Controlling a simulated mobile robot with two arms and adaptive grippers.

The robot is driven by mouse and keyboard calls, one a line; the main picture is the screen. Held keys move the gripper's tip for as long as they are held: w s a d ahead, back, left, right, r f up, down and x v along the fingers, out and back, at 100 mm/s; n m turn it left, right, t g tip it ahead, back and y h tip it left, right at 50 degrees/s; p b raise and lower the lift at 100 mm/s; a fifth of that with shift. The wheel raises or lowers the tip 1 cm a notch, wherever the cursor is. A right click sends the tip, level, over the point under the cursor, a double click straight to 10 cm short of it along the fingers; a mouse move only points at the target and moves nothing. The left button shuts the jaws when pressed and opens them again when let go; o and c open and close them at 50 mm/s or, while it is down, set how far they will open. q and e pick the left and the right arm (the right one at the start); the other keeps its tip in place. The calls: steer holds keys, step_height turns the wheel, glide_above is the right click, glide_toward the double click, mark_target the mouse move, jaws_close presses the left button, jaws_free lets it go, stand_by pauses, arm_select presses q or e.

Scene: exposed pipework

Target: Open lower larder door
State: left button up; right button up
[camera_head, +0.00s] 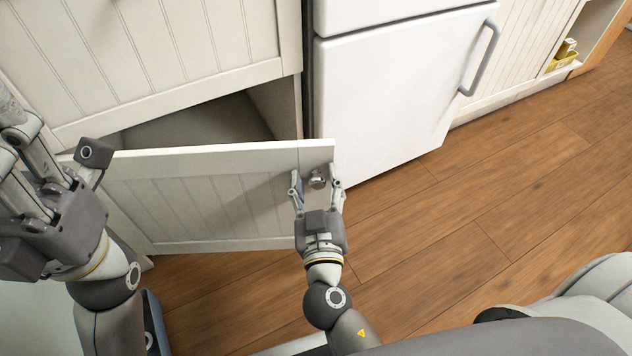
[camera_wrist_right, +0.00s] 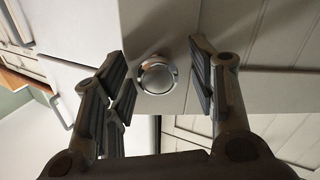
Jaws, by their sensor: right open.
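The lower larder door (camera_head: 215,195) is a cream panelled door, and it stands partly open, swung out from the cabinet. A dark gap shows behind its top edge. Its round metal knob (camera_head: 317,180) is near the free edge at the right. My right gripper (camera_head: 318,184) is open, with its fingers on either side of the knob. In the right wrist view the knob (camera_wrist_right: 157,76) sits between the spread fingertips, with space visible on both sides. My left gripper (camera_head: 40,165) is at the left edge, near the hinge side of the door; its fingertips are not clear.
A closed upper cabinet door (camera_head: 150,50) is above the opening. A white fridge (camera_head: 390,95) with a grey handle (camera_head: 482,58) stands to the right. A shelf with a small yellow item (camera_head: 563,60) is at the far right. The wooden floor (camera_head: 480,200) is clear at the right.

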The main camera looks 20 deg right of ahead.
steer(key=shift+s, duration=0.15)
steer(key=v, duration=1.1)
steer(key=shift+s, duration=0.35)
steer(key=shift+a, duration=0.1)
steer(key=shift+c, duration=0.4)
